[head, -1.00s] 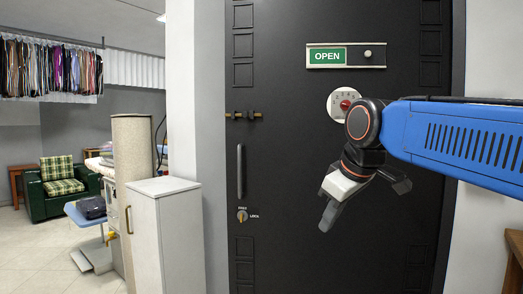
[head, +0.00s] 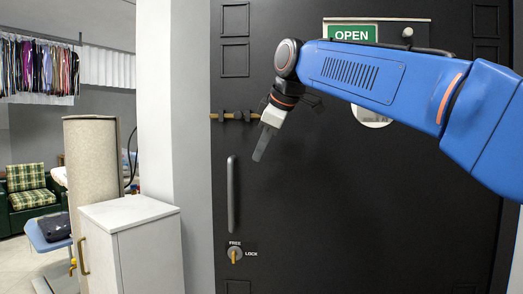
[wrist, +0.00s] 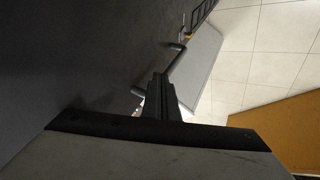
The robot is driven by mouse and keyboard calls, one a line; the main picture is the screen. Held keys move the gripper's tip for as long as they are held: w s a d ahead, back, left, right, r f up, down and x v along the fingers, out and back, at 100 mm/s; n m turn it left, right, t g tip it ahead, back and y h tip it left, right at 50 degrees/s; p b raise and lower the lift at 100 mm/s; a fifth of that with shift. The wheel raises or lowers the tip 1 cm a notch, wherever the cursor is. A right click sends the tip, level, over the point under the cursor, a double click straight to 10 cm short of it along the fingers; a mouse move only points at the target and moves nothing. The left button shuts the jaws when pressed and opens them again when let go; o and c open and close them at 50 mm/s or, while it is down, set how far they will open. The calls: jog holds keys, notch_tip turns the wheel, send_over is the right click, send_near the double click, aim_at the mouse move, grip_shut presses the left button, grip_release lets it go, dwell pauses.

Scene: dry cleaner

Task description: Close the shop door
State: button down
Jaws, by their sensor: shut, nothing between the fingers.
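The shop door (head: 370,210) is a dark panelled door that fills the middle and right of the head view. It has a vertical bar handle (head: 231,195) near its left edge, a brass bolt (head: 228,116) above it and a FREE/LOCK knob (head: 235,255) below. The door looks flush with its frame in the head view; I cannot tell whether it is latched. My gripper (head: 262,148) is shut and empty in front of the door, up and right of the handle. In the wrist view the shut fingers (wrist: 160,95) point towards the handle (wrist: 173,62), apart from it.
A white cabinet (head: 130,222) and a beige column (head: 95,160) stand left of the door. An OPEN sign (head: 352,33) is on the door, with a round dial partly hidden by my arm. Behind are a green armchair (head: 28,188) and hanging clothes (head: 40,68).

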aim_at(254, 167)
jog(key=w+f, duration=0.2)
jog(key=w+a+f, duration=0.1)
jog(key=w+f, duration=0.1)
jog(key=w+a+f, duration=0.1)
jog(key=w+f, duration=0.1)
jog(key=shift+w, duration=0.2)
jog(key=shift+w+d, duration=0.1)
jog(key=shift+w, duration=0.55)
